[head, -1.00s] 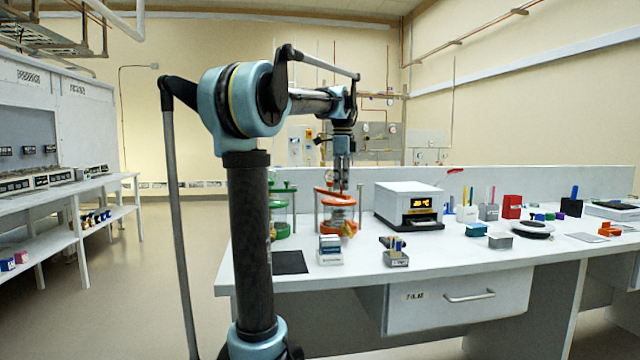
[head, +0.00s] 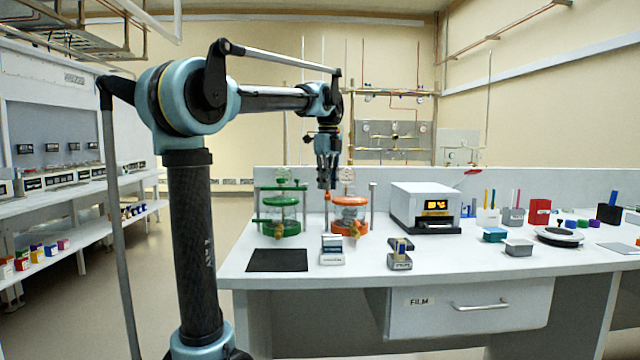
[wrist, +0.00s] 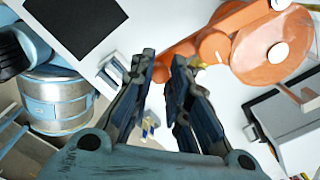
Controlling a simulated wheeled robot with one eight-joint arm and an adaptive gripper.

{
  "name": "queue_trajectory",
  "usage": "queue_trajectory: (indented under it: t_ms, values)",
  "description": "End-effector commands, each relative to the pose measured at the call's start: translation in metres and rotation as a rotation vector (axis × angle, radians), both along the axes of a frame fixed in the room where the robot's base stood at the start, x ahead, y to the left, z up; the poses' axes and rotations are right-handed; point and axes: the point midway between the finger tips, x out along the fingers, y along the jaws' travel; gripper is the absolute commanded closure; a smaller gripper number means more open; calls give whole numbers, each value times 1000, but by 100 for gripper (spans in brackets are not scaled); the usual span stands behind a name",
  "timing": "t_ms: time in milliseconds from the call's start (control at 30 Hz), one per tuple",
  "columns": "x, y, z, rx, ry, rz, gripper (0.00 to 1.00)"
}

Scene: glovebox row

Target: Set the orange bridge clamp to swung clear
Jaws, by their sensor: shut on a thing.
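The orange bridge clamp (wrist: 180,55) shows in the wrist view as an orange bar running from between my fingertips towards a round orange base. In the head view, the orange-based glass vessel (head: 350,215) stands on the bench, and a small orange part shows just below my fingertips. My gripper (head: 326,187) points down at the upper left of this vessel. In the wrist view my gripper (wrist: 163,68) has its fingers on either side of the orange bar's end, shut on it. The exact contact is partly hidden by the fingers.
A green-based vessel (head: 281,215) stands close on the left. A white box with an orange display (head: 424,207) stands to the right. A black mat (head: 278,260), a small white holder (head: 332,250) and a grey holder (head: 400,254) lie in front.

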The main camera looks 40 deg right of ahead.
Motion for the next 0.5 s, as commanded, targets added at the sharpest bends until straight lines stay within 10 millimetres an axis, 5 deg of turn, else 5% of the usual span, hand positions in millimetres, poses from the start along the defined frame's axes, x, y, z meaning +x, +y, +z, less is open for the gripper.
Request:
queue_trajectory:
  t_ms: [500]
  values:
    - [-3, -4, 1, -2, -1, -22, 100]
